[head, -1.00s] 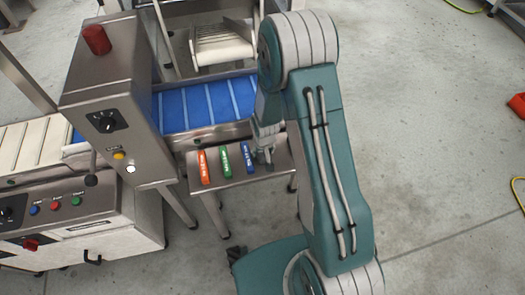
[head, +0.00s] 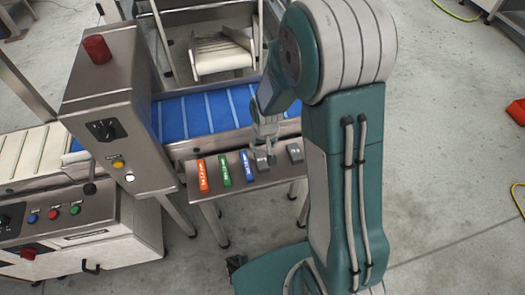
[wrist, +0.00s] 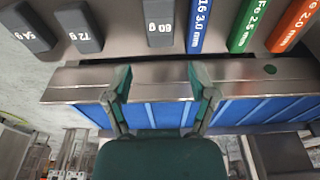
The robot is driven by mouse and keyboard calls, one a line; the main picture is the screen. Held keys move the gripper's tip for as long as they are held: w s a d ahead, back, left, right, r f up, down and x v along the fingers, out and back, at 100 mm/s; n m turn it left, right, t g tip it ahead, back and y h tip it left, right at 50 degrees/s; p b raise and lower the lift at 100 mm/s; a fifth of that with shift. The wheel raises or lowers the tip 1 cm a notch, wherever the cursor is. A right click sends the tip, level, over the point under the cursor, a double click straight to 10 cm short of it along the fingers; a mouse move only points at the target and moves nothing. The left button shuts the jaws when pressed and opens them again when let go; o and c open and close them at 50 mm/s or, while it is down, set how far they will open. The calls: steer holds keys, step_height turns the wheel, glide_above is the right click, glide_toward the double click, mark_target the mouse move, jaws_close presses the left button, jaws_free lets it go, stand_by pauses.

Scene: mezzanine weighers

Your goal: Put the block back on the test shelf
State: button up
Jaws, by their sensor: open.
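The test shelf (head: 232,188) is a metal ledge in front of the blue belt. A grey block marked 60 g (wrist: 160,22) stands on it, beside the blue stick (wrist: 201,22). Grey blocks marked 72 g (wrist: 79,26) and 54 g (wrist: 26,28) are to its left in the wrist view. Two grey blocks show in the head view, one by the blue stick (head: 262,162) and one further right (head: 294,153); my arm hides more. My gripper (wrist: 159,74) is open and empty, its fingers apart from the 60 g block, over the shelf edge.
Green (head: 224,171) and orange (head: 202,175) sticks lie left of the blue one on the shelf. The blue belt (head: 195,116) runs behind the shelf. A steel control cabinet (head: 115,125) with a red lamp stands at the left. The floor at right is mostly clear.

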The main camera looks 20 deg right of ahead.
steer(key=s+d+r+t, duration=0.1)
steer(key=s+r, duration=0.5)
steer(key=r, duration=0.5)
steer(key=s+d+r+t, duration=0.15)
steer(key=s+r, duration=0.45)
steer(key=r, duration=0.6)
steer(key=s+r+t, duration=0.1)
steer(key=s+r, duration=0.3)
steer(key=s, duration=0.3)
steer(key=shift+s+a, duration=0.3)
steer(key=shift+a, duration=0.05)
